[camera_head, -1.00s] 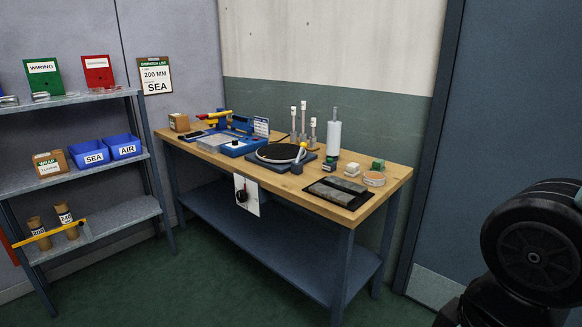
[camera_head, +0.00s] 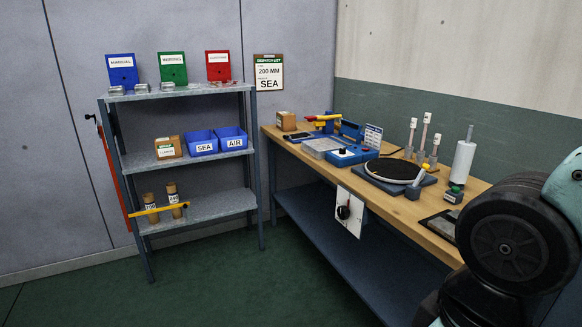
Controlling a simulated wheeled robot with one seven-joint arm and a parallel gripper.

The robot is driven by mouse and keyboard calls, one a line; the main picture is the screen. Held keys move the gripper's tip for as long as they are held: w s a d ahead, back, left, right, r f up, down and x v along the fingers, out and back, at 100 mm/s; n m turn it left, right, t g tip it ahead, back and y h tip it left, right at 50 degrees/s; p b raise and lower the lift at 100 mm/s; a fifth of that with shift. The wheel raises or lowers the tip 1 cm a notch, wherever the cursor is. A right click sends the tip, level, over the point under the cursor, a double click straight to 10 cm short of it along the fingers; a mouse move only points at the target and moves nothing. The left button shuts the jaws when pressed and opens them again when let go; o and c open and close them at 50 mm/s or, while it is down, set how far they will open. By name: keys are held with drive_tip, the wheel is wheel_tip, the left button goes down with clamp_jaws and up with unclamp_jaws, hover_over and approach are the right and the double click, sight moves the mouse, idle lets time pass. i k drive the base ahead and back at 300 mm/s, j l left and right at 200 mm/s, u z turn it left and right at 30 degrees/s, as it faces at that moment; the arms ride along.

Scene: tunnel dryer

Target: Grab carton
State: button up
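A small brown carton (camera_head: 168,147) with a white and green label sits on the middle shelf, left of the blue bins. Another small brown carton (camera_head: 286,121) stands at the far left corner of the workbench. I cannot tell which carton the task means. Part of my arm shows at the lower right and hides the near right part of the bench. My gripper is not in view.
Blue bins marked SEA (camera_head: 202,143) and AIR (camera_head: 231,139) stand on the shelf rack. Two brown tubes and a yellow bar (camera_head: 160,210) are lower down. The workbench (camera_head: 440,239) holds a turntable (camera_head: 393,170) and a blue device (camera_head: 354,155). Green floor in front is clear.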

sight(286, 121)
drive_tip(key=i+j+u, duration=0.2)
drive_tip(key=i+u, duration=0.3)
drive_tip(key=i, duration=0.2)
drive_tip(key=i+l+u, duration=0.1)
drive_tip(key=i+u, duration=0.35)
drive_tip(key=i, duration=0.2)
drive_tip(key=i+z, duration=0.1)
drive_tip(key=i, duration=0.4)
drive_tip(key=i+z, duration=0.15)
drive_tip(key=i, duration=0.4)
drive_tip(key=i+j+z, duration=0.1)
drive_tip(key=i, duration=0.4)
drive_tip(key=i+j+z, duration=0.15)
drive_tip(key=i, duration=0.35)
drive_tip(key=i+z, duration=0.1)
drive_tip(key=i, duration=0.75)
